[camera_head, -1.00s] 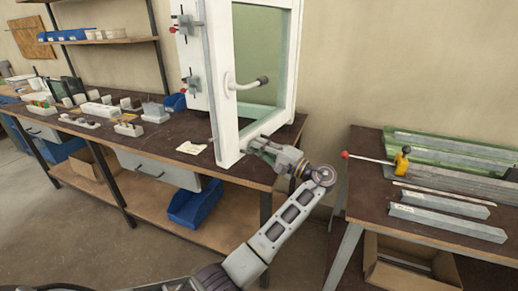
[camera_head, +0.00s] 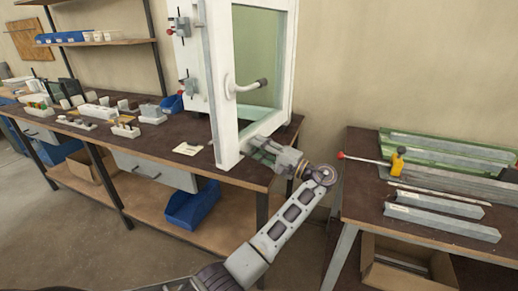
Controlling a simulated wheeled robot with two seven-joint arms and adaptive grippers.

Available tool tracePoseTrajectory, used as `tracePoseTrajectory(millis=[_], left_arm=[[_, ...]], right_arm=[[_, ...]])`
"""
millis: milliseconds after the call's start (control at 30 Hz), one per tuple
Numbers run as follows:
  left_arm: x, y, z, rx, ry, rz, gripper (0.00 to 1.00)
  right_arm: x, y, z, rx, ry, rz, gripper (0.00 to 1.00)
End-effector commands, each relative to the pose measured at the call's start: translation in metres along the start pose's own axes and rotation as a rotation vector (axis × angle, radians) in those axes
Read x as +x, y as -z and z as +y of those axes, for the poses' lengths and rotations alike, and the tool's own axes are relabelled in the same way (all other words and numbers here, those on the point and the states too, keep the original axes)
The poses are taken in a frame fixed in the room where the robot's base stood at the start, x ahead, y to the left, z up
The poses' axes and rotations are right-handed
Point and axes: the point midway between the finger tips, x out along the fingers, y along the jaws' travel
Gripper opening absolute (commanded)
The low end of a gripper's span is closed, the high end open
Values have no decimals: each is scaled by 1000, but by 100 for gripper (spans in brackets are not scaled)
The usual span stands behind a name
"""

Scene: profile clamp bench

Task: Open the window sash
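The white window sash (camera_head: 222,125) with its greenish pane stands upright on the far bench, its left stile towards me. Its grey lever handle (camera_head: 248,87) sticks out from the stile, and no gripper is at it. A white frame part (camera_head: 184,60) with metal clamps shows behind the sash on the left. The sash looks turned out from this part, but I cannot tell how far. My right gripper is not in view.
The dark bench (camera_head: 130,150) holds small parts, boxes and a paper slip (camera_head: 187,148) left of the sash. The right bench (camera_head: 365,205) carries metal profiles and a yellow clamp (camera_head: 397,161). A blue bin (camera_head: 193,205) sits on the lower shelf.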

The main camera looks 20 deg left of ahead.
Motion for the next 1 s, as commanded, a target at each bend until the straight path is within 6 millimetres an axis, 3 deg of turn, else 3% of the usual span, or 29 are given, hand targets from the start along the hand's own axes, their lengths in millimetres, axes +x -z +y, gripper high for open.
tracePoseTrajectory(millis=[367, 800, 1000], left_arm=[[-9, 0, 0, 0, -1, 0, 31], [-60, 0, 0, 1, -1, 1, 31], [-73, 0, 0, 1, 0, 1, 31]], right_arm=[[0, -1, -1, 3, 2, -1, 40], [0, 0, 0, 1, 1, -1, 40], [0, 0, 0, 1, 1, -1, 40]])
